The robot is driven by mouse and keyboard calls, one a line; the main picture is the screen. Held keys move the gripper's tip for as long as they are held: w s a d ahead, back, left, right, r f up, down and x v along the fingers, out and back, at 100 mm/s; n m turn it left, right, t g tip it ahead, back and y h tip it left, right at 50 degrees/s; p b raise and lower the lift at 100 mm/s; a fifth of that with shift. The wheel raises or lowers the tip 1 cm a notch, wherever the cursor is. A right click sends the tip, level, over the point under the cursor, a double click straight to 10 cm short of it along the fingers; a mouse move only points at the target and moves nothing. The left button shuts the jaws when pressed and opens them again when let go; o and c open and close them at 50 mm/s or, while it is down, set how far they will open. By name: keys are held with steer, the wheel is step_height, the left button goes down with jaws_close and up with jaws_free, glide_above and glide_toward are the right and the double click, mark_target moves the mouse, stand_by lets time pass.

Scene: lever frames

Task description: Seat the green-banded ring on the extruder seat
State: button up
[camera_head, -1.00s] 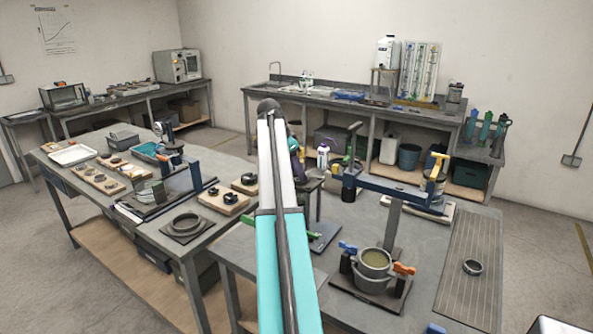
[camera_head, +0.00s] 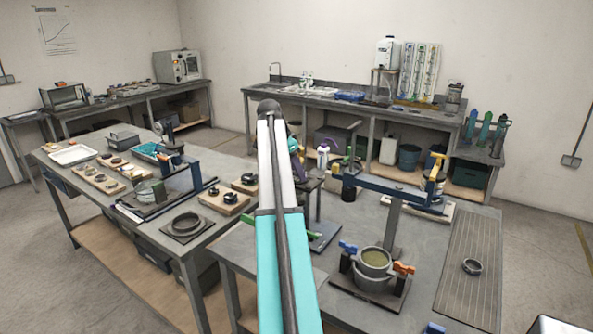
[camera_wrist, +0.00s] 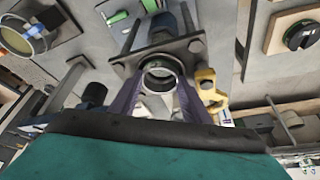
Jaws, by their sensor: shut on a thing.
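In the wrist view my gripper (camera_wrist: 160,86) has its two purple fingers shut on a grey metal ring (camera_wrist: 160,64). I cannot make out a green band on it. The ring is in front of the dark extruder plate (camera_wrist: 127,66), which has bolts and rods. I cannot tell whether the ring touches the seat, which is hidden behind it. In the head view my own arm covers most of the gripper and the ring. Part of the extruder stand (camera_head: 322,236) shows just right of the arm.
A clamp holding a pot (camera_head: 374,262) stands on the near bench, with a blue lever arm (camera_head: 395,190) behind it. Another ring (camera_head: 185,223) lies on a dark pad at left. Yellow brackets (camera_wrist: 207,88) are close to the right finger.

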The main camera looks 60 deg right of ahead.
steer(key=shift+s+a+f, duration=0.1)
steer(key=shift+a+f, duration=0.1)
steer(key=shift+f, duration=0.45)
steer(key=o, duration=1.2)
steer(key=shift+f, duration=0.1)
steer(key=shift+w+a+r, duration=0.1)
steer(key=shift+w+r, duration=0.1)
steer(key=shift+r, duration=0.35)
steer(key=b+v, duration=0.1)
steer(key=v, duration=0.3)
steer(key=b+v, duration=0.1)
steer(key=v, duration=0.9)
steer(key=shift+d+r+b, duration=0.1)
steer(key=shift+d+b, duration=0.2)
steer(key=shift+b, duration=0.1)
